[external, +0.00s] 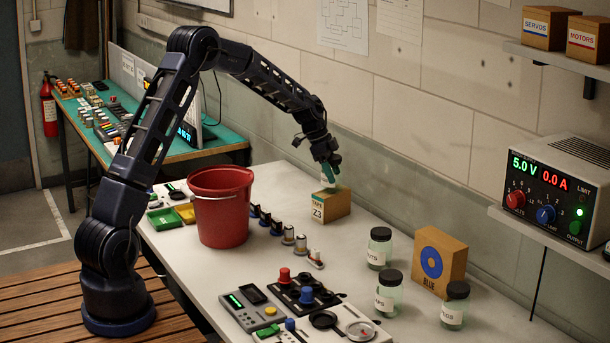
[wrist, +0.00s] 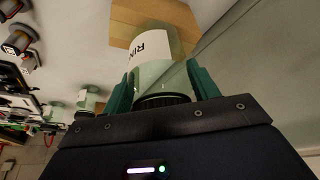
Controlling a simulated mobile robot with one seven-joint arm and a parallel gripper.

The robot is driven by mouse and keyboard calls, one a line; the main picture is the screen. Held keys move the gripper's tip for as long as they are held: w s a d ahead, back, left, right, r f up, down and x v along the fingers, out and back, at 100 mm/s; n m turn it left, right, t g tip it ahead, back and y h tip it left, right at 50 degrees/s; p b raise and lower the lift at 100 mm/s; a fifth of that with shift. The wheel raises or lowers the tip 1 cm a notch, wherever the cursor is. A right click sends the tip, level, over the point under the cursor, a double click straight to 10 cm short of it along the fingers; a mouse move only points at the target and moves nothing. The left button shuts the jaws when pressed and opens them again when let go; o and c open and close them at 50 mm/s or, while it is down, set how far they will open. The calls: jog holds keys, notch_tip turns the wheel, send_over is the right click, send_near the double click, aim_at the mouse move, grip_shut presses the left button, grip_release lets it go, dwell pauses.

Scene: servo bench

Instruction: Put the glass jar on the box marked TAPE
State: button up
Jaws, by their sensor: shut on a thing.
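My gripper (external: 331,166) has green fingers and points down over the box marked TAPE (external: 331,207), a tan block with Z3 on its front. It is shut on a glass jar (external: 328,182), pale green with a white label. In the wrist view the jar (wrist: 165,68) is between the green fingers (wrist: 162,88), its dark lid towards my palm and its label starting with RIN. The jar's base overlaps the box (wrist: 130,22) in that view. The jar looks upright at the box's top; I cannot tell whether it touches.
A red bucket (external: 221,210) stands left of the box. Several lidded jars, one of them (external: 379,249) nearest the box, stand to the right near a tan box with a blue ring (external: 438,262). Switches and small parts line the bench's front. Bare bench lies right of the box.

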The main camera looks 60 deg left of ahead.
jog(key=shift+f, duration=0.15)
jog(key=o, duration=1.1)
jog(key=shift+c, duration=0.2)
jog(key=v, duration=1.1)
jog(key=s+d+r+n+y, duration=0.1)
jog(key=s+d+r+n, duration=0.1)
jog(key=s+d+r, duration=0.85)
jog(key=s+d+r+n+y, duration=0.15)
jog(key=s+d, duration=0.25)
jog(key=s, duration=0.5)
jog(key=s+d+r+n, duration=0.1)
jog(key=s+d+r, duration=0.15)
jog(key=s, duration=0.65)
jog(key=s+d+r+n, duration=0.15)
jog(key=s+d, duration=0.25)
jog(key=s, duration=0.5)
jog(key=s+d+f+n, duration=0.1)
jog(key=s+f, duration=0.1)
jog(key=s, duration=0.5)
jog(key=s+d+f+n+t, duration=0.1)
jog(key=s+f+n, duration=0.1)
jog(key=s, duration=0.4)
jog(key=shift+s+f+y, duration=0.35)
jog(key=shift+f, duration=0.45)
